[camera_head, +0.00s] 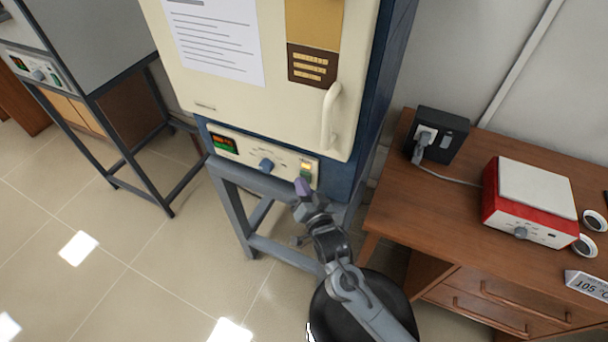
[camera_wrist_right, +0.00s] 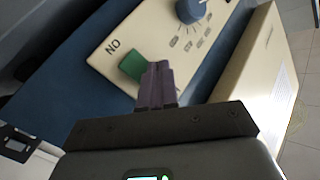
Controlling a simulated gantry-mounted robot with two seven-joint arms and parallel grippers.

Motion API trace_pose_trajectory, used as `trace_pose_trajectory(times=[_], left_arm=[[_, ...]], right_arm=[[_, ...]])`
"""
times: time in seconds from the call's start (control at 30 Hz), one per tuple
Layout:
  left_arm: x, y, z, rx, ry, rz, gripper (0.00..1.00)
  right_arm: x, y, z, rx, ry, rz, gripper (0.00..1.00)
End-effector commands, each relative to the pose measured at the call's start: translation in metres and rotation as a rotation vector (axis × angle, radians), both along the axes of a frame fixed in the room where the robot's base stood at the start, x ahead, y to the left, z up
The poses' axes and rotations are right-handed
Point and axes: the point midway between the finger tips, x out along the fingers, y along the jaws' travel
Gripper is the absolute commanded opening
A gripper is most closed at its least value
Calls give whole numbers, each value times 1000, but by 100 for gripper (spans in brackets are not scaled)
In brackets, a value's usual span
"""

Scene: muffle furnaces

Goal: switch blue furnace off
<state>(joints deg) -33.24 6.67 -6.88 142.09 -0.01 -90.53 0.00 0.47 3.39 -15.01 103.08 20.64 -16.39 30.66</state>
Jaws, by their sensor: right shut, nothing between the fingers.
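The blue furnace (camera_head: 362,110) has a cream door and stands on a grey-blue stand. Its control panel (camera_head: 250,153) has a lit display, a blue knob (camera_head: 266,165) and a green switch at the right end. In the right wrist view the green switch (camera_wrist_right: 133,64) sits beside the letters "ON", with the blue knob (camera_wrist_right: 192,11) beyond it. My right gripper (camera_head: 302,186) is shut and empty, its purple fingertips just in front of the switch. In the wrist view the fingertips (camera_wrist_right: 157,82) overlap the switch's edge; I cannot tell whether they touch it. My left gripper is not in view.
A wooden desk (camera_head: 455,215) on the right carries a red and white hotplate (camera_head: 530,200) and a black socket box (camera_head: 437,135). A black stool seat (camera_head: 325,310) is below my right arm. Another furnace (camera_head: 85,45) stands at the left.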

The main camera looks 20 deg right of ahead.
Motion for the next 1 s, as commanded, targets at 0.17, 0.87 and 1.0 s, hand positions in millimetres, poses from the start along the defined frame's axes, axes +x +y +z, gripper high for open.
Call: trace_pose_trajectory(times=[0.17,0.87,1.0], left_arm=[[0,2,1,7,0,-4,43],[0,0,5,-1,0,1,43],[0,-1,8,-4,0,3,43]], right_arm=[[1,-2,1,0,0,0,0],[0,0,1,1,-1,1,0],[-4,5,0,1,1,0,0]])
